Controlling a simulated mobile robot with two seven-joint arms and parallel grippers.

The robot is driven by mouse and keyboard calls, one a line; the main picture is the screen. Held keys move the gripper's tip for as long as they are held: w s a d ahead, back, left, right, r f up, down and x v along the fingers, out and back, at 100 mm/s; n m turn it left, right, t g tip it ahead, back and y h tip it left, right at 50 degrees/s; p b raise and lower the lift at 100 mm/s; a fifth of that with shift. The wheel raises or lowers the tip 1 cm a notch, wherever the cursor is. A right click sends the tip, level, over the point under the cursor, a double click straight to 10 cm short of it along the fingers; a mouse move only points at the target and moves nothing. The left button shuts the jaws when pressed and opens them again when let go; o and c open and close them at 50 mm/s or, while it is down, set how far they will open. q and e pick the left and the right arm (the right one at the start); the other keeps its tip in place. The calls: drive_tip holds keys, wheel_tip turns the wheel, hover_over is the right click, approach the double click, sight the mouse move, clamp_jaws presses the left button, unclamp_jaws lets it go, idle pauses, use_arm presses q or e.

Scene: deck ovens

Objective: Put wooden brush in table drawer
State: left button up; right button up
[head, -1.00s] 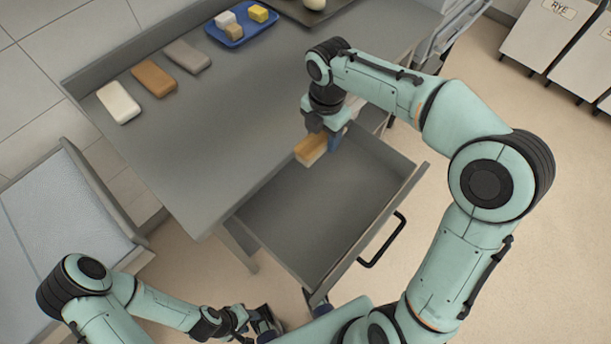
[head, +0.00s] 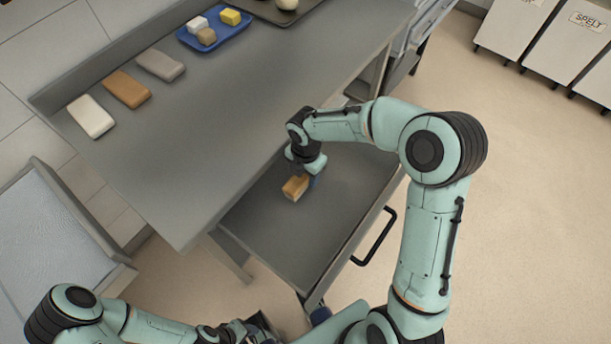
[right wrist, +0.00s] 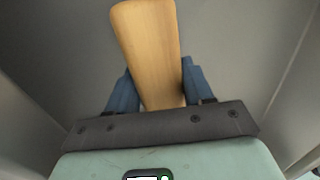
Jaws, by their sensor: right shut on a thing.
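The wooden brush (head: 295,187) is a light wooden block, seen at the right gripper over the open table drawer (head: 262,232). My right gripper (head: 303,180) is shut on it, and in the right wrist view the brush (right wrist: 150,50) lies between the two blue fingers (right wrist: 155,90). The grey drawer floor is behind it in that view; I cannot tell whether the brush touches the floor. The drawer is pulled out, with a black handle (head: 375,236) on its front. My left gripper (head: 262,325) is low at the bottom edge, its fingers not clear.
The grey table (head: 215,130) holds white, orange-brown and grey blocks in a row at the left. A blue tray (head: 238,37) with small blocks is at the back. White bins (head: 515,30) stand at the upper right. The drawer looks otherwise empty.

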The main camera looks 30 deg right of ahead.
drive_tip(key=shift+f, duration=0.7)
drive_tip(key=shift+f, duration=0.1)
drive_tip(key=o, duration=1)
wheel_tip(320, 180, up, 12)
drive_tip(key=shift+r+p, duration=0.15)
drive_tip(key=shift+p, duration=0.75)
